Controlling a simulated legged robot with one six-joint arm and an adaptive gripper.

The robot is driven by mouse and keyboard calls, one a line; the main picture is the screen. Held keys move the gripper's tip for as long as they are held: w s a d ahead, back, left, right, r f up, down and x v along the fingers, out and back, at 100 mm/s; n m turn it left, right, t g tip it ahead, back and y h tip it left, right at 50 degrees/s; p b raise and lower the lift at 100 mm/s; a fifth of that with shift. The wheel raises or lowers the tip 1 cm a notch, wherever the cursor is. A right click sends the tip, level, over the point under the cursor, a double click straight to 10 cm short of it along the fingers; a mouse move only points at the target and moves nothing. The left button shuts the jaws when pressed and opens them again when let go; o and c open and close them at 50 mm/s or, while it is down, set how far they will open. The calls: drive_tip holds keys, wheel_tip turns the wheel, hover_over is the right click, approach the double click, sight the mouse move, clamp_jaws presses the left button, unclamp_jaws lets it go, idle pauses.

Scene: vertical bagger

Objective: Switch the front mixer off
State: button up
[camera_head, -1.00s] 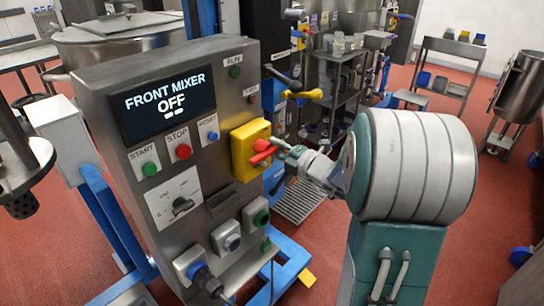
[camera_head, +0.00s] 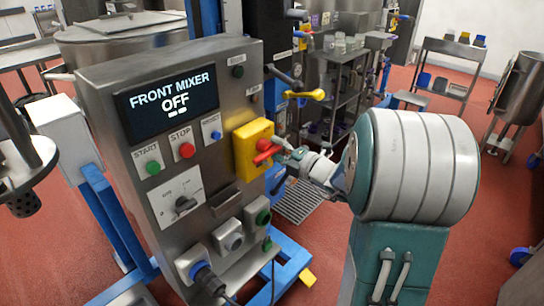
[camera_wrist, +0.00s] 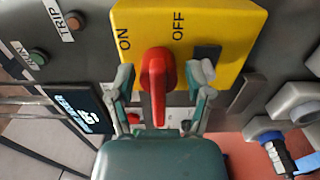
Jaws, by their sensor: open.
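The grey control panel (camera_head: 225,85) carries a screen (camera_head: 172,103) that reads FRONT MIXER OFF. On its right side is a yellow switch box (camera_head: 246,150) with a red rotary handle (camera_head: 267,153). In the wrist view the yellow plate (camera_wrist: 220,25) bears the words ON and OFF, and the red handle (camera_wrist: 157,85) stands upright in the picture. My gripper (camera_wrist: 163,84) is open, with one finger on each side of the handle and visible gaps between. In the head view my gripper (camera_head: 290,156) is close to the handle, and its fingertips are small there.
START (camera_head: 153,168) and STOP (camera_head: 187,150) buttons and a selector knob (camera_head: 185,205) sit left of the switch box. Blue framing (camera_head: 290,262) stands below the panel. Red floor is open at the right.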

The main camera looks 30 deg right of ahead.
drive_tip(key=shift+s+d, duration=0.9)
drive_tip(key=shift+s, duration=0.25)
drive_tip(key=shift+s+d, duration=0.1)
drive_tip(key=shift+s, duration=0.85)
drive_tip(key=shift+s+d, duration=0.15)
drive_tip(key=shift+s, duration=0.1)
drive_tip(key=v, duration=1.1)
drive_tip(key=shift+s, duration=0.2)
